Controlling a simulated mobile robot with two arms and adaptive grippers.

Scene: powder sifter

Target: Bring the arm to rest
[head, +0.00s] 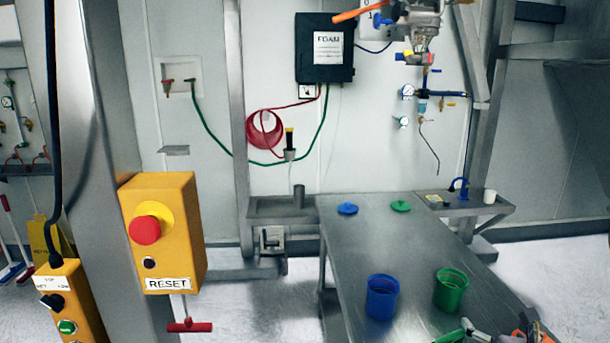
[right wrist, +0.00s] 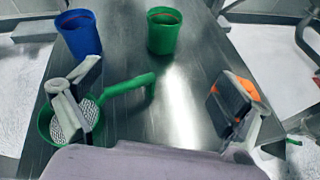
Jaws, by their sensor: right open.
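My right gripper (head: 497,334) is at the bottom right of the head view, over the near part of the steel table (head: 385,235). In the right wrist view its two fingers (right wrist: 157,104) stand wide apart with nothing between them. A green strainer with a handle (right wrist: 127,85) lies below, its mesh bowl partly hidden behind the left finger. Beyond the fingers stand a blue cup (head: 381,297) and a green cup (head: 450,290), both upright. They also show in the right wrist view, blue (right wrist: 79,33) and green (right wrist: 163,30). My left gripper is not in view.
A blue lid (head: 347,209) and a green lid (head: 400,206) lie at the table's far end. A yellow reset box (head: 180,235) with a red button stands at left. A side shelf (head: 465,208) holds a white cup (head: 490,196). The table's middle is clear.

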